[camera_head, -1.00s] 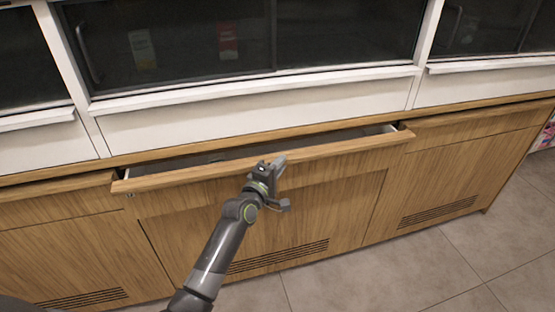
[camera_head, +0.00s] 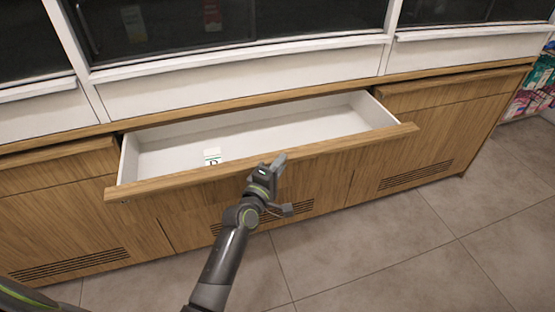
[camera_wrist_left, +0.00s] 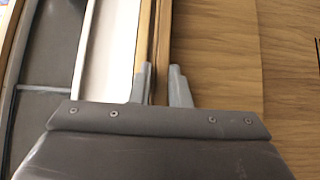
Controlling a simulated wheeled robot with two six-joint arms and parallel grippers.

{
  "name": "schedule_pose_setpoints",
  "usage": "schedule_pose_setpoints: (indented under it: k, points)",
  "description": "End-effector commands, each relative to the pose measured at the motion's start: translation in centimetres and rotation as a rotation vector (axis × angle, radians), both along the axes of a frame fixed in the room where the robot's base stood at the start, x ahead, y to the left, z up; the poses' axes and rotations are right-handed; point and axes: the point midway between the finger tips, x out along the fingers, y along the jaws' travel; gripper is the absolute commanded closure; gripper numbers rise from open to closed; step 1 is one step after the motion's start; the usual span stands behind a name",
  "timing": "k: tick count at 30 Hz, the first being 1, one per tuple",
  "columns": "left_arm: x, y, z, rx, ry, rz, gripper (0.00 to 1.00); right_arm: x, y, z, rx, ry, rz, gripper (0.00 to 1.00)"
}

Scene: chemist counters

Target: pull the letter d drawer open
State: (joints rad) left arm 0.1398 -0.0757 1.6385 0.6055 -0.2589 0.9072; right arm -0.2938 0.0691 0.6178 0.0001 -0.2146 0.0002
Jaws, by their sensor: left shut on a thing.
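The wooden drawer (camera_head: 330,147) in the middle of the counter stands well out from the cabinet, with its white inside showing. A small white card or box with a dark letter (camera_head: 212,157), which looks like a D, is inside it, near the front left. My left gripper (camera_head: 277,163) is at the top edge of the drawer front, near its middle. In the left wrist view its two fingers (camera_wrist_left: 161,88) are on either side of the drawer front's edge (camera_wrist_left: 148,40), shut on it. My right gripper is not in view.
Closed wooden drawers (camera_head: 450,85) flank the open one on both sides. Dark glass cases (camera_head: 220,25) with white frames stand above the counter. Grey tiled floor (camera_head: 400,240) in front is free. Colourful packages (camera_head: 535,85) are at the far right.

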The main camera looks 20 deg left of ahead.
Motion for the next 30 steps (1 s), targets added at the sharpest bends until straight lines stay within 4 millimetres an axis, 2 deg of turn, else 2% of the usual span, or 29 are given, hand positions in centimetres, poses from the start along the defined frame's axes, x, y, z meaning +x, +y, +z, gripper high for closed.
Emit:
schedule_pose_setpoints:
  k: [10,11,12,23,26,30]
  points:
    - [-0.1,0.0,-0.1,0.0,0.001,0.0,1.0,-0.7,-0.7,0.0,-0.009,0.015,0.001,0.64]
    - [-0.1,0.0,-0.1,0.0,0.001,0.0,0.8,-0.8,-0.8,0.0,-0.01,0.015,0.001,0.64]
    - [-0.1,0.0,-0.1,0.0,0.001,0.0,0.75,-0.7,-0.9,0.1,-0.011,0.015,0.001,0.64]
    - [-0.4,0.1,-0.1,-0.001,0.0,0.001,0.75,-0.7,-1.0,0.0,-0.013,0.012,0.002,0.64]
    - [-1.4,0.3,-0.2,-0.002,0.001,0.001,0.75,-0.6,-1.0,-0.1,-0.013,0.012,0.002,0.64]
    - [-3.7,0.7,-0.3,-0.001,0.001,0.003,0.75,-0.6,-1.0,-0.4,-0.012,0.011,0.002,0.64]
